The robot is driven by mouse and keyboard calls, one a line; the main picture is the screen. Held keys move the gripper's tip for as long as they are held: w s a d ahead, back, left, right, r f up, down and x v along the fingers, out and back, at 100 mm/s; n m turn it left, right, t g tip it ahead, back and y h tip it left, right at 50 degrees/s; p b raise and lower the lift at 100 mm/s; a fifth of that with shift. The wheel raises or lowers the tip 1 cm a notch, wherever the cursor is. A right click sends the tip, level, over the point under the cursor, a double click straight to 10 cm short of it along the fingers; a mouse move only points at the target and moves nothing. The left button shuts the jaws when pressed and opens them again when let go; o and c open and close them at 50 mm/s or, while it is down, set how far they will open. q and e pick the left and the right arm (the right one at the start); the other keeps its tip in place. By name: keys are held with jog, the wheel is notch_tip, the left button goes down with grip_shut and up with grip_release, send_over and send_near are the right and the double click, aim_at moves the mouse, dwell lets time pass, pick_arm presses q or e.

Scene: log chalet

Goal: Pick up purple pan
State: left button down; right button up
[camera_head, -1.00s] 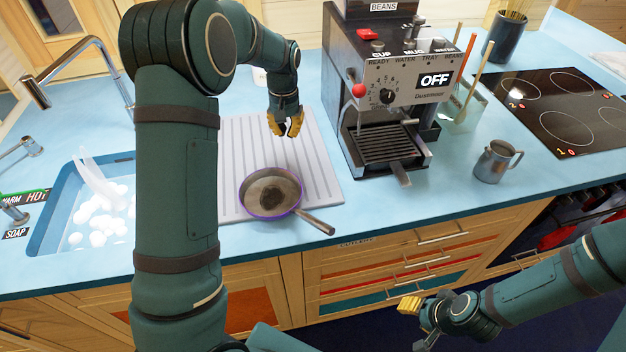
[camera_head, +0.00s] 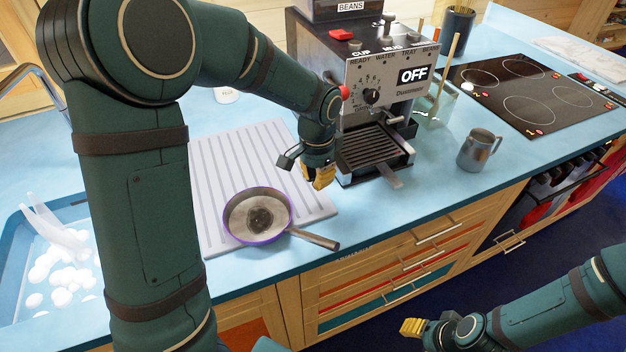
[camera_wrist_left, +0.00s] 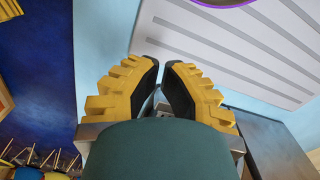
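The purple pan (camera_head: 240,225) has a purple rim, a grey inside with a dark round patch, and a handle pointing right. It sits on the ribbed grey drainboard, its handle end reaching past the board's front edge. A bit of its purple rim shows at the top of the left wrist view (camera_wrist_left: 225,3). My left gripper (camera_head: 320,177) is above the board's right edge, behind and to the right of the handle, apart from the pan. In the left wrist view its yellow fingers (camera_wrist_left: 161,63) are apart with nothing between them. My right gripper (camera_head: 412,327) is low, in front of the cabinets.
The drainboard (camera_head: 217,165) lies on the blue counter. A coffee machine (camera_head: 375,115) stands close to the right of my left gripper. A metal jug (camera_head: 478,150) and a black hob (camera_head: 530,90) are farther right. A sink (camera_head: 15,270) with white lumps is left.

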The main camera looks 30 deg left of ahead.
aim_at(297, 216)
pick_arm(q)
notch_tip(297, 216, down, 7)
jog(key=shift+f+b, duration=0.1)
jog(key=shift+b, duration=0.65)
jog(key=shift+s+a+f, duration=0.2)
jog(key=shift+s, duration=0.05)
jog(key=s, duration=0.1)
jog(key=s+a, duration=0.1)
jog(key=shift+s+a+r, duration=0.15)
jog(key=shift+s+a, duration=0.05)
jog(key=shift+s, duration=0.3)
jog(key=shift+s+a, duration=0.5)
jog(key=shift+s, duration=0.3)
jog(key=shift+w, duration=0.1)
